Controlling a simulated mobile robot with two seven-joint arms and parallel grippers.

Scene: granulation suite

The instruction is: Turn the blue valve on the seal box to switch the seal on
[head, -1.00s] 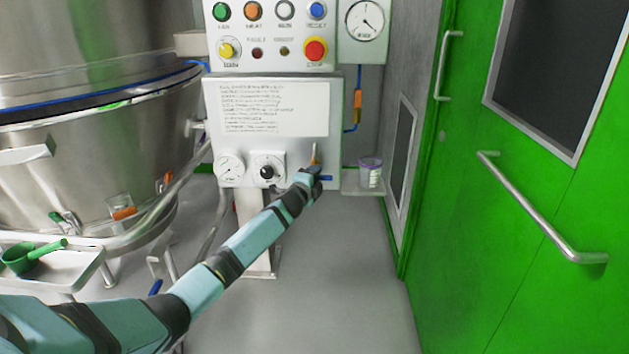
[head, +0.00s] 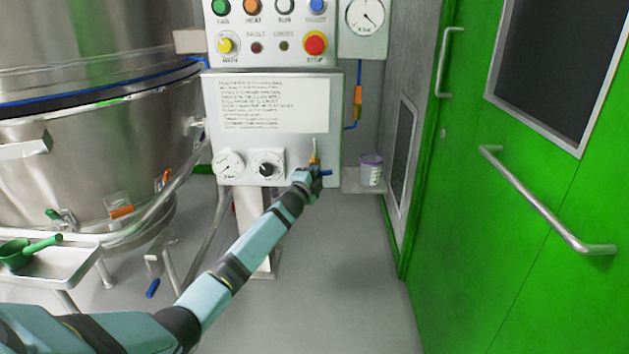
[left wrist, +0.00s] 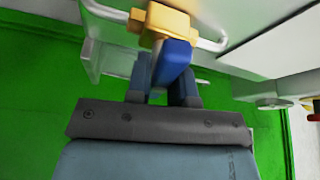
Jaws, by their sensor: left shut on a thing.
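The seal box is the white cabinet (head: 212,115) with a printed notice, a gauge (head: 228,164) and a black knob (head: 267,169) on its front. At its lower right is a brass valve body (head: 315,159) with a blue handle (head: 326,173), partly hidden by my gripper in the head view. My left gripper (head: 309,175) is at the valve, shut on the blue handle. In the left wrist view the blue handle (left wrist: 176,54) sits between the fingers, just below the brass body (left wrist: 163,24). My right gripper is not in view.
A button panel (head: 270,32) and a dial gauge (head: 365,17) are above. A large steel vessel (head: 80,150) and a tray (head: 75,265) with a green scoop (head: 25,252) are left. A green door (head: 500,220) is right.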

